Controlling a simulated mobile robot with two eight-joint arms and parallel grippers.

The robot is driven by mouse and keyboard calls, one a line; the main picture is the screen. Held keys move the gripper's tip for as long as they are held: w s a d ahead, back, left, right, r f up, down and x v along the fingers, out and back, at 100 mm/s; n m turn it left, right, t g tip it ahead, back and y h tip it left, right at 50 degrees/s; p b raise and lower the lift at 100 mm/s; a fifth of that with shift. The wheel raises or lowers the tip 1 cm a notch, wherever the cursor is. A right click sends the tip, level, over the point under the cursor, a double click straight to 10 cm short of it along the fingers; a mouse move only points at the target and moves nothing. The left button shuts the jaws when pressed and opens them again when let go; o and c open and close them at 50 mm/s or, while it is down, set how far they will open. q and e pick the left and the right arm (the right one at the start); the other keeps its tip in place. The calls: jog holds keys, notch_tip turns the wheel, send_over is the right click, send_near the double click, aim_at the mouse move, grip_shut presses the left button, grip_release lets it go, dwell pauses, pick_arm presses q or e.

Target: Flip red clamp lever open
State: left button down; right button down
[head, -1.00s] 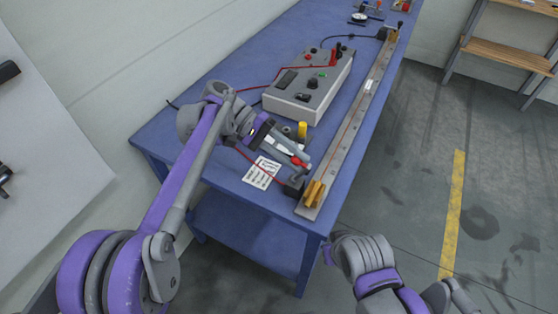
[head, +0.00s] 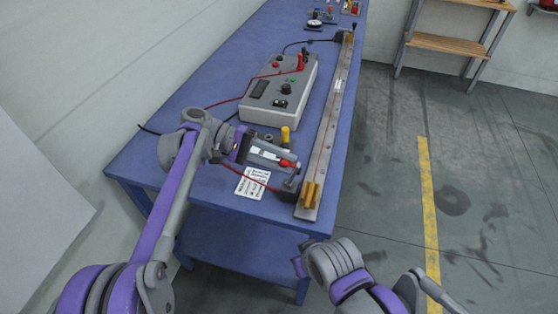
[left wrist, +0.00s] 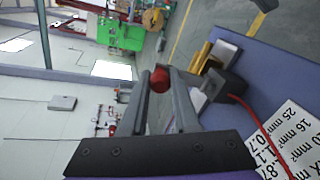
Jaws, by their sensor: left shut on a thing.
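The red clamp lever's rounded red knob (head: 289,163) shows at the near end of the bench, above a dark clamp block (head: 288,190) beside the long metal rail. My left gripper (head: 281,163) is shut on this knob. In the left wrist view the red knob (left wrist: 160,79) sits between the two grey fingertips (left wrist: 161,84), and the dark block (left wrist: 224,84) is beyond them to the right. The gripper hides part of the lever. My right arm (head: 340,262) is low in the head view, off the bench; its fingers do not show.
The metal rail (head: 329,130) runs along the bench's right edge, with brass blocks (head: 309,193) at its near end. A grey instrument box (head: 280,92) with red leads, a yellow-topped item (head: 285,135) and a printed card (head: 252,182) are close to the left gripper. Open floor lies to the right.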

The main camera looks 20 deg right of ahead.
pick_arm(q)
jog(key=c, duration=0.7)
grip_release()
jog(key=shift+o, duration=0.2)
jog(key=v, duration=1.1)
jog(key=shift+s+p, duration=0.1)
jog(key=shift+p, duration=0.2)
